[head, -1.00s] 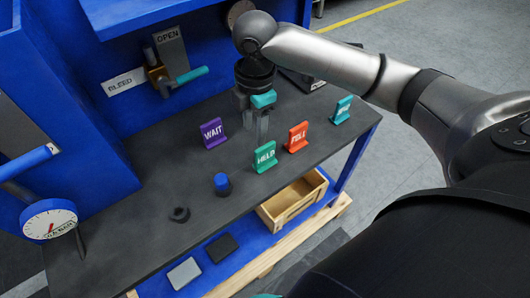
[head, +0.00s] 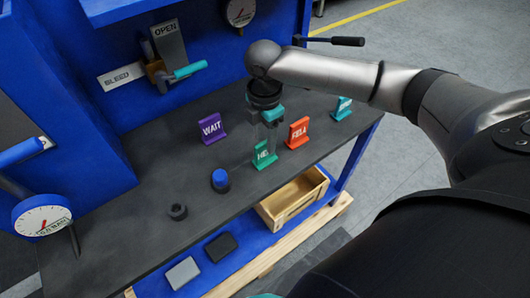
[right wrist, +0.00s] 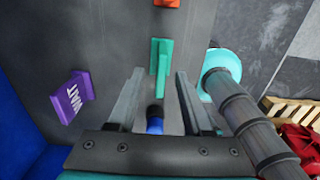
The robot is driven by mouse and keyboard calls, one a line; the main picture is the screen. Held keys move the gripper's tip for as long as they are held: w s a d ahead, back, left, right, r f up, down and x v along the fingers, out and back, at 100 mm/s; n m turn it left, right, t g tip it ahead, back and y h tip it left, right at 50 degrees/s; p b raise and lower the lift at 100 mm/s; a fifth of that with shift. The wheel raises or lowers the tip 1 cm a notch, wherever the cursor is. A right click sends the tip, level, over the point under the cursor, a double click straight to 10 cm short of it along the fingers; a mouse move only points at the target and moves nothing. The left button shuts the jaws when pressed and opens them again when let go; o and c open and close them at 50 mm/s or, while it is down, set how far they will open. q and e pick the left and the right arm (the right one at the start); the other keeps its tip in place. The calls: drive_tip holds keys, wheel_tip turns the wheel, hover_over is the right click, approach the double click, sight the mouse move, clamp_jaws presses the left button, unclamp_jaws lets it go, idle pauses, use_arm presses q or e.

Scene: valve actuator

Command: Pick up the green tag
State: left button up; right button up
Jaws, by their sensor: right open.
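The green tag (head: 265,158) stands upright on the dark bench top, near its front edge. My right gripper is open and empty, pointing down over the bench close to the tag. In the right wrist view the green tag (right wrist: 161,58) shows edge-on, just beyond and between the tips of the two open fingers (right wrist: 158,80). I cannot tell whether a finger touches it. My left gripper is not in view.
A purple WAIT tag (head: 211,128), an orange tag (head: 298,133) and a teal tag (head: 342,108) stand nearby. A blue-topped knob (head: 220,181) and a dark nut (head: 177,211) are left of the green tag. A wooden crate (head: 296,200) sits below the bench.

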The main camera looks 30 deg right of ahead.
sight(265, 159)
wheel_tip(265, 159, down, 5)
drive_tip(key=shift+s+r+b, duration=0.1)
drive_tip(key=shift+r+b, duration=0.05)
drive_tip(key=shift+b, duration=0.3)
clamp_jaws()
idle(0.3)
